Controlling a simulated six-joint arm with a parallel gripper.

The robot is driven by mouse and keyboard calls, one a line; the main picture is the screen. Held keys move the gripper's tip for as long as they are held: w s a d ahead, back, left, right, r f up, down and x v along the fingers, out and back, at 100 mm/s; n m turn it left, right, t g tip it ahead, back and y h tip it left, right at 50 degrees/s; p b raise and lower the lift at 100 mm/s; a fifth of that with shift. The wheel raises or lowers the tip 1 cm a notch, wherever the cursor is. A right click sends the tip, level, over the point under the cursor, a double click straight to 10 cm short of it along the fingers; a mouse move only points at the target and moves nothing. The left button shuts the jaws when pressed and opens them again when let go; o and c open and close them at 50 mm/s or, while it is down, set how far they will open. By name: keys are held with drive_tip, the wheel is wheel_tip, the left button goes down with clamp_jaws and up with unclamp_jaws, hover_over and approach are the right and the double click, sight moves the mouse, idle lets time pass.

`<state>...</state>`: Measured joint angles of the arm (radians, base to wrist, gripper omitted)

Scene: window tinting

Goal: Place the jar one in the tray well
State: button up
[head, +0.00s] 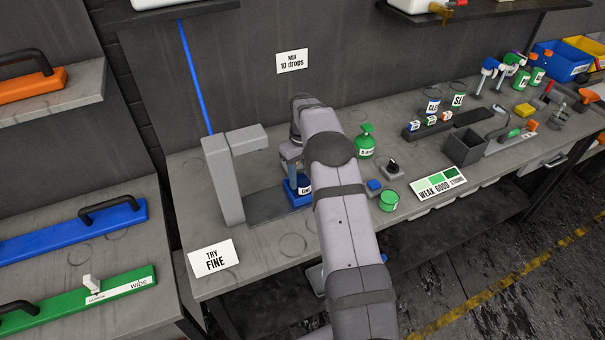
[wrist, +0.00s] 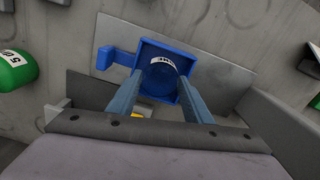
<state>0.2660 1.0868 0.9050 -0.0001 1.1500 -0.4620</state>
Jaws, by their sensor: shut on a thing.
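A blue jar (wrist: 160,82) with a white label sits inside the square blue tray well (wrist: 172,48), seen from above in the wrist view. In the head view the jar (head: 305,184) stands upright in the blue tray well (head: 296,201), partly hidden by my arm. My gripper (wrist: 160,76) reaches down over the tray, one finger on each side of the jar, and is shut on it. The jar's base is hidden, so I cannot tell whether it touches the tray floor.
A grey stand (head: 222,180) rises close left of the tray. The bench around the "TRY FINE" card (head: 214,258) is mostly clear.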

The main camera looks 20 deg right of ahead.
drive_tip(key=shift+f, duration=0.1)
drive_tip(key=shift+f, duration=0.15)
drive_tip(key=o, duration=1.2)
wheel_tip(320, 180, up, 11)
drive_tip(key=shift+f+b, duration=0.2)
drive_tip(key=shift+b, duration=1)
drive_tip(key=shift+r, duration=0.95)
drive_tip(key=shift+r, duration=0.1)
